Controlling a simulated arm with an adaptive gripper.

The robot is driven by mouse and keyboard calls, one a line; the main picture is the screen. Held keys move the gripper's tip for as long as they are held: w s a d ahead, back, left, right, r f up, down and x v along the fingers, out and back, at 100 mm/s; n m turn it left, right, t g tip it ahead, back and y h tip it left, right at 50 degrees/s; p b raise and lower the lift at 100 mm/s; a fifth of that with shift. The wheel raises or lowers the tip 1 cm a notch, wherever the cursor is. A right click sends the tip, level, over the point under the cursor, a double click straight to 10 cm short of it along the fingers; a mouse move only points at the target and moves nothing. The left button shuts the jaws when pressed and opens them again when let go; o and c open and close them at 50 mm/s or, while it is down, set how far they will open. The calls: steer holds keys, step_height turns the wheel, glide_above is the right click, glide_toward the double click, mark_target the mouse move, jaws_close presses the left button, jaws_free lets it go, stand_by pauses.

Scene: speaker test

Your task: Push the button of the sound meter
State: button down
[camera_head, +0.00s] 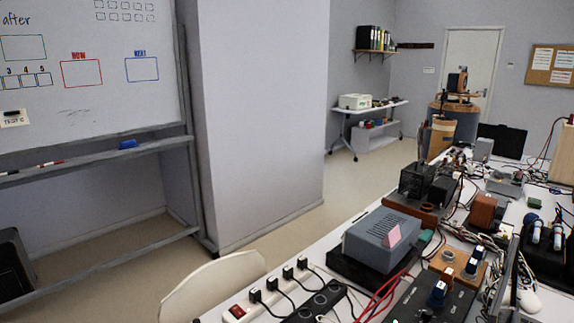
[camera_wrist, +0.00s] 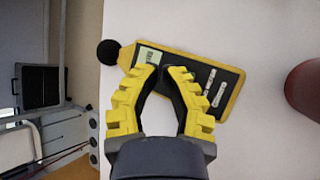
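In the wrist view, the sound meter (camera_wrist: 225,92) lies on a white tabletop. My gripper (camera_wrist: 163,69) has yellow ridged fingers with dark inner pads. Its fingertips are drawn in close together over the meter, with nothing seen between them. The fingers hide part of the meter's lower edge, and I cannot tell whether they touch it. I cannot make out the sound meter or my gripper in the head view.
A dark red round object (camera_wrist: 306,88) stands right of the meter. The table's left edge is near the meter's black tip. In the head view, a crowded bench holds a grey box (camera_head: 381,240), a power strip (camera_head: 270,297) and cables. A pale chair (camera_head: 215,285) stands beside it.

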steer(key=shift+f, duration=0.15)
steer(key=shift+f, duration=0.3)
steer(key=shift+f, duration=0.5)
stand_by(0.6)
steer(key=shift+r, duration=0.95)
steer(key=shift+r, duration=3)
stand_by(0.7)
